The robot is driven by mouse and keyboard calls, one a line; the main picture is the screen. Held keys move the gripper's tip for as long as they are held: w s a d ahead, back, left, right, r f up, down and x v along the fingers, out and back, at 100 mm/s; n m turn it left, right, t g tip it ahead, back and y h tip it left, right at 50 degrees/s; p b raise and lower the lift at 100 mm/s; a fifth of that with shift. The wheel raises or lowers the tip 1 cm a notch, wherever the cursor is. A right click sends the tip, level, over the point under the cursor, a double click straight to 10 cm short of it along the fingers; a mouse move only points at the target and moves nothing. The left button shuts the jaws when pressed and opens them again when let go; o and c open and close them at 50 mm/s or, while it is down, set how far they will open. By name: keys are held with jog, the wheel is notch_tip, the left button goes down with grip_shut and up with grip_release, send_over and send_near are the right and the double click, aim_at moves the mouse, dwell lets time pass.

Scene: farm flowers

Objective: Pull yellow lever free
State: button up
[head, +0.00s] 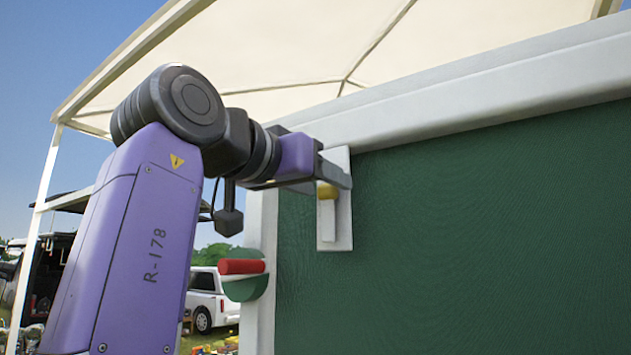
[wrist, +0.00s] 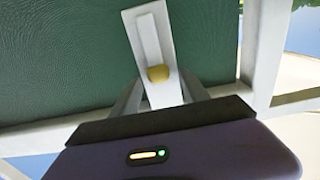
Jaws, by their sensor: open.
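The yellow lever (head: 327,191) is a small yellow knob on a white upright plate (head: 345,228) fixed to the green panel near its left edge. My gripper (head: 335,178) is at the upper part of the plate, close to the knob. Its grey fingers (wrist: 160,100) stand apart on either side of the plate. Whether a finger touches the knob cannot be told. Part of the plate is hidden behind my gripper.
The green panel (head: 480,230) has a thick white frame (head: 480,100) along its top and left side. A red cylinder (head: 242,267) on a green holder sits at the left post, below my arm. A cream canopy (head: 290,50) hangs above. A white vehicle (head: 205,295) stands far behind.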

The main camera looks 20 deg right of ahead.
grip_shut()
dwell(1.4)
